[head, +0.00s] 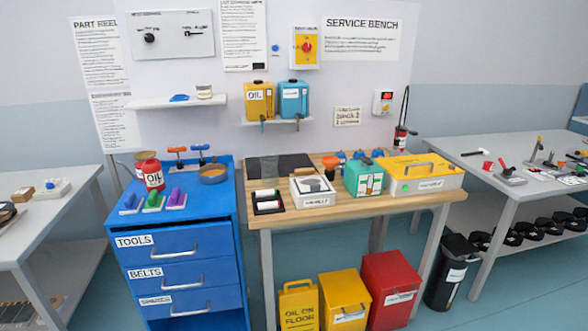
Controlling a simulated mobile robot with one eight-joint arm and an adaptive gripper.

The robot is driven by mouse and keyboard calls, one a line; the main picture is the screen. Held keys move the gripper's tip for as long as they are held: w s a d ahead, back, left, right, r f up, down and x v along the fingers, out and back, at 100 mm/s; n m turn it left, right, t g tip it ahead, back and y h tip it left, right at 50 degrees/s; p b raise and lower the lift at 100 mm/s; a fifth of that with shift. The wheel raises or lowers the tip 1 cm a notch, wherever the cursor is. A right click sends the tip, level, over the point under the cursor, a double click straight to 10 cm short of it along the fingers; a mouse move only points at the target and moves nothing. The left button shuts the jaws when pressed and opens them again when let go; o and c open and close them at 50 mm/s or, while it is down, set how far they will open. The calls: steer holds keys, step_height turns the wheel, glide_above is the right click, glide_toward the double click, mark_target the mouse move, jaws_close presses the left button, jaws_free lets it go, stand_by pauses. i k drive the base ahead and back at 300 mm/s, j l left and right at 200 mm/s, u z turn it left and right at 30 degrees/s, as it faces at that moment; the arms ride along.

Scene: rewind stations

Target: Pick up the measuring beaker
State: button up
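I cannot make out a measuring beaker with certainty in the head view. A small pale container (204,91) stands on the left wall shelf, but it is too small to tell what it is. A brown-orange cup-like thing (331,164) stands at the back of the wooden bench, behind the white box; its kind is also unclear. My gripper is not in view.
The wooden service bench (440,199) carries a black tray, a white box (312,191), a green box (363,178) and a yellow case (407,170). A blue drawer cabinet (180,245) stands left. Bins (391,285) stand below. Grey tables flank both sides.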

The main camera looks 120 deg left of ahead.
mark_target(270, 163)
steer(key=u, duration=3.95)
